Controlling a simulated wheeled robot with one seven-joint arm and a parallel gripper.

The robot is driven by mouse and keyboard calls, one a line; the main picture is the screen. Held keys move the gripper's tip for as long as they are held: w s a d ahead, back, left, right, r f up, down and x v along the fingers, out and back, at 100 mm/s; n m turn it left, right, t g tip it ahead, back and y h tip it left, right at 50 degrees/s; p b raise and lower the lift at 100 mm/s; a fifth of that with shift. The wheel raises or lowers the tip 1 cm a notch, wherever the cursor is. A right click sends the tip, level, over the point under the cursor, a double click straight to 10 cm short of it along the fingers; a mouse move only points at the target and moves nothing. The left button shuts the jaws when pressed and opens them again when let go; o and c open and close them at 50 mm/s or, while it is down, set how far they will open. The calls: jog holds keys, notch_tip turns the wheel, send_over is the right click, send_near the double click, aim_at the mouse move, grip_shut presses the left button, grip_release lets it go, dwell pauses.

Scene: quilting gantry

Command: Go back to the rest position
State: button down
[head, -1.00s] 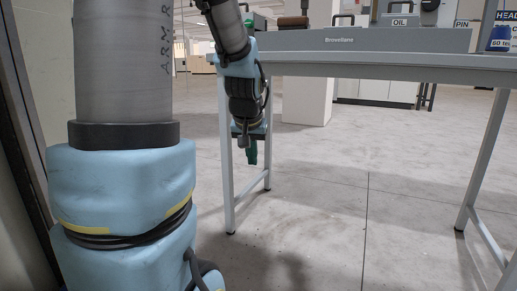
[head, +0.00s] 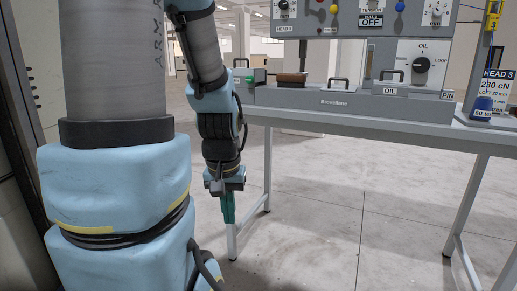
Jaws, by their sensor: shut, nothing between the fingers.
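My gripper (head: 228,212) hangs at the end of my arm, pointing down, with its green fingers together and nothing between them. It is in front of the left end of the grey table (head: 385,133), below the level of the tabletop, beside the left table legs. It looks apart from the table, though the depth between them is hard to judge. My large blue and grey arm links cover the left side of the view.
On the table stands the grey gantry machine (head: 350,98) with an OIL dial (head: 422,65), handles, and a brown block (head: 291,80). A blue object (head: 483,103) sits at the right end. Table legs (head: 267,170) reach the floor. The concrete floor (head: 330,225) in front is clear.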

notch_tip(320, 180, up, 21)
jog(key=p, duration=1.9)
jog(key=shift+r, duration=0.2)
